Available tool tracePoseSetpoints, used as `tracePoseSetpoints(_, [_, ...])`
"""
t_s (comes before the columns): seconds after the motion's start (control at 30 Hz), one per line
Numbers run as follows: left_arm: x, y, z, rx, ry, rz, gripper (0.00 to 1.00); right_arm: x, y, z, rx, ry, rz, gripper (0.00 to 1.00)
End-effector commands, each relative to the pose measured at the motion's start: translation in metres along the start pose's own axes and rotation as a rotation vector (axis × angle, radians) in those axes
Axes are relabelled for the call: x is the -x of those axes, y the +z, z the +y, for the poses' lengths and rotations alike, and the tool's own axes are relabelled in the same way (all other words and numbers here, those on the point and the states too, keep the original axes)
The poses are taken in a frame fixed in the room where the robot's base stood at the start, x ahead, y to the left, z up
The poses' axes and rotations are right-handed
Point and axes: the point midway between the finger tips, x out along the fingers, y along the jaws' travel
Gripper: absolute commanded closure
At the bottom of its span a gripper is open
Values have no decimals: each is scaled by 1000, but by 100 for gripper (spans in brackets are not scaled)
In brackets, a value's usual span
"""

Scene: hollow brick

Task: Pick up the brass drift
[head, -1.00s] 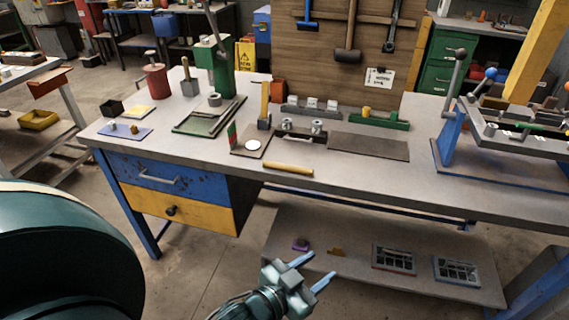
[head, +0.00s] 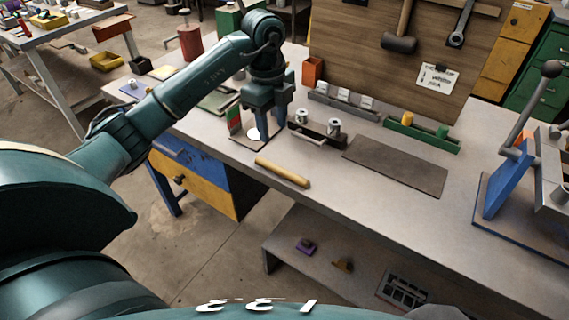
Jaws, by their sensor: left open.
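A brass-yellow rod (head: 283,172), which looks like the brass drift, lies flat near the front edge of the grey workbench (head: 210,141). My left gripper (head: 268,130) points down over the bench, behind and slightly left of the rod. It is open, and its fingers are apart from the rod. The gripper hides part of the dark plate with a white disc (head: 253,134) and whatever stands directly behind it. My right gripper is not in view.
A dark block with two metal cylinders (head: 318,131) stands just right of the gripper. A green tray (head: 421,134) and a flat dark plate (head: 395,165) lie farther right. A blue lever fixture (head: 509,172) stands at the right. Bench around the rod is clear.

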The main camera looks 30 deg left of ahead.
Motion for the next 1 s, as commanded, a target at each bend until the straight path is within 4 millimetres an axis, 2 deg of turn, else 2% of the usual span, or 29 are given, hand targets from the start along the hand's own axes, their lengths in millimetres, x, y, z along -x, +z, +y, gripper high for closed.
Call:
tracePoseSetpoints(0.07, [6,12,1,48,7,-48,55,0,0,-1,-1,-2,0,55])
tracePoseSetpoints(0.13, [3,16,1,66,11,-63,55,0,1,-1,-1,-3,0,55])
tracePoseSetpoints(0.5, [-60,19,2,64,12,-61,55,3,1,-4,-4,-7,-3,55])
tracePoseSetpoints(0.77, [-79,20,2,62,11,-59,55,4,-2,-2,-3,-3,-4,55])
tracePoseSetpoints(1.0, [-114,23,0,62,10,-59,55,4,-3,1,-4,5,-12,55])
